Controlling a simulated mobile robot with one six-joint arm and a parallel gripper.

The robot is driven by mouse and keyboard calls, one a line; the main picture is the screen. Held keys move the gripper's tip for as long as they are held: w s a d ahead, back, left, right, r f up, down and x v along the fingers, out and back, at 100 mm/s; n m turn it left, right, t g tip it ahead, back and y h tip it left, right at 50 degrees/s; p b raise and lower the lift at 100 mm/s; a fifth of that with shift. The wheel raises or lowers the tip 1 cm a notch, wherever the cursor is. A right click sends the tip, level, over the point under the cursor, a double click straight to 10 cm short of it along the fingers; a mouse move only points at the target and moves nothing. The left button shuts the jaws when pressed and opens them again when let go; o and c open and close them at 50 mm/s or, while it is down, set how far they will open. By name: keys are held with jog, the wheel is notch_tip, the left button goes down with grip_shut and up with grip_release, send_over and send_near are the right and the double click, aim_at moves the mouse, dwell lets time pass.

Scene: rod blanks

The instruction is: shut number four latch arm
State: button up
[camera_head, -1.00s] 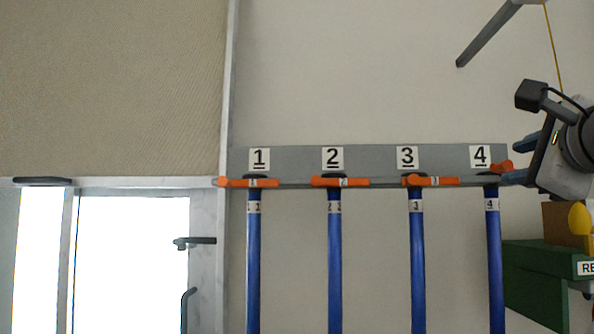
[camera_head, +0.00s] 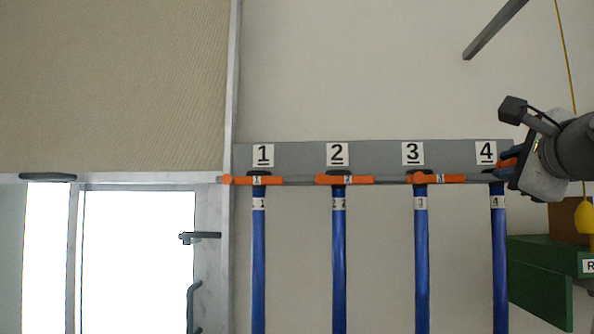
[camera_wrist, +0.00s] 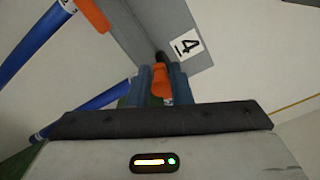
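The number four latch arm (camera_head: 509,162) is orange and sits at the right end of the grey rail, right of blue rod four (camera_head: 498,250). It points out from the rail toward my gripper, unlike the other latch arms, which lie across their rods. In the wrist view the latch arm (camera_wrist: 161,84) stands between my two blue-grey fingers, which are close against its sides. My gripper (camera_wrist: 161,76) appears shut on it. In the head view my gripper (camera_head: 507,167) partly hides the arm. The number 4 plate (camera_wrist: 185,46) is just beyond the fingers.
Orange latch arms one (camera_head: 255,180), two (camera_head: 345,180) and three (camera_head: 437,178) lie across their blue rods along the grey rail (camera_head: 298,157). A green box (camera_head: 545,255) stands below my gripper at right. A yellow cord and bulb (camera_head: 585,217) hang nearby.

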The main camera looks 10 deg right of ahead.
grip_shut()
jog(key=shift+f+n+b, duration=0.5)
jog(key=shift+f+b, duration=0.2)
jog(key=shift+b, duration=0.25)
jog(key=shift+a+f+n+b, duration=0.1)
jog(key=shift+f+n+b, duration=0.4)
jog(key=shift+n+b, duration=0.65)
jog(key=shift+o, duration=2.1)
grip_release()
jog(key=shift+r, duration=0.1)
